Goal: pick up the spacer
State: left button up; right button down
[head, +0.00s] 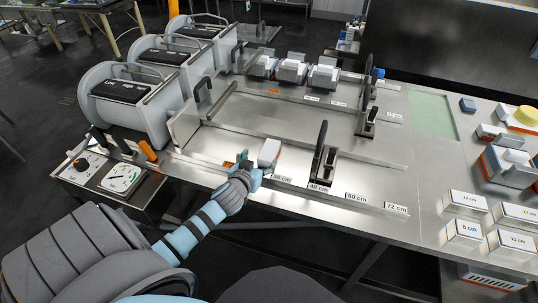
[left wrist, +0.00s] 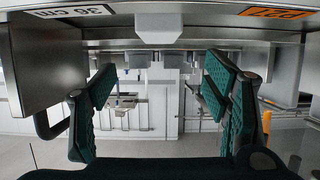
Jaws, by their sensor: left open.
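A large grey block (left wrist: 35,70) is beside the left finger there. Several labelled metal blocks, one marked 8 cm (head: 463,231), lie at the right of the table. I cannot tell which block is the spacer. My right gripper is not in view.
Upright dark handles (head: 319,152) stand right of my gripper. A dial unit (head: 122,178) and grey drum machines (head: 128,105) are at the left. A green mat (head: 432,112) is further right. The steel surface (head: 370,185) between handles and labelled blocks is largely clear.

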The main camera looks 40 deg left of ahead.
aim_at(269, 150)
pick_arm(q)
jog(key=b+x, duration=0.1)
jog(key=x, duration=0.2)
jog(key=b+x, duration=0.1)
jog(key=x, duration=0.3)
jog(key=b+x, duration=0.2)
jog(key=x, duration=0.2)
jog(key=shift+f, duration=0.45)
jog(key=shift+w+f, duration=0.1)
jog(key=shift+w, duration=0.15)
jog(key=c, duration=1.3)
